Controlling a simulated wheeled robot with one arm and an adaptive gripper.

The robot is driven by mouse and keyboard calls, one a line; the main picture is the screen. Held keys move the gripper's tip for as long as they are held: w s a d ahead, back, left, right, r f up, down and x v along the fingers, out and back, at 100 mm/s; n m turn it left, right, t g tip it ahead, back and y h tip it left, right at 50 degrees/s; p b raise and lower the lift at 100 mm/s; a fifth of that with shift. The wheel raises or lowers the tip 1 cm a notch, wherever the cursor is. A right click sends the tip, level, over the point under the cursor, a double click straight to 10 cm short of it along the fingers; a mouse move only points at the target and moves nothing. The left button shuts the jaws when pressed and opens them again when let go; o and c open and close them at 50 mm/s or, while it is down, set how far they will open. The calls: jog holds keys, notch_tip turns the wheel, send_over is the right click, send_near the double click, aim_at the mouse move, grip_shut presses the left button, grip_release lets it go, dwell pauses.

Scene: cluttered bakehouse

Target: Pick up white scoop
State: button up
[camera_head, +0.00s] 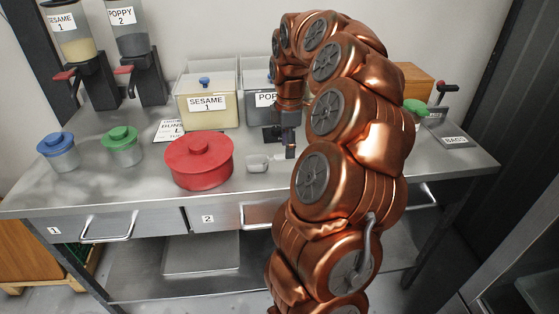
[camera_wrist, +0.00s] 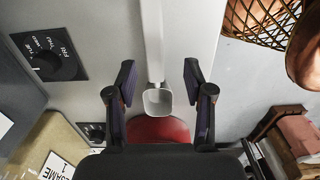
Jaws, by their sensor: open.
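The white scoop (camera_head: 258,163) lies on the steel table just right of the red lidded pot, close to my gripper (camera_head: 289,150). My arm hides part of the area to its right, and its handle is hard to make out there. My gripper (camera_wrist: 159,82) is open, with one dark finger on each side of the scoop, near where handle and bowl meet. Neither finger appears to touch it. The height gap is unclear.
The red pot (camera_head: 199,161) stands close to the scoop. Sesame bin (camera_head: 208,94) and poppy bin (camera_head: 256,76) stand behind. Blue-lidded (camera_head: 58,152) and green-lidded (camera_head: 121,146) jars stand left. The wrist view shows a weekday dial (camera_wrist: 48,57) and a wire basket (camera_wrist: 262,20).

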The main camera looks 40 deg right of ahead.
jog(key=shift+w+f+p, duration=0.2)
jog(key=shift+f+p, duration=0.1)
jog(key=shift+f, duration=1.05)
jog(key=shift+w+f+p, duration=0.2)
jog(key=shift+f+p, duration=0.1)
jog(key=shift+f, duration=1.05)
grip_shut()
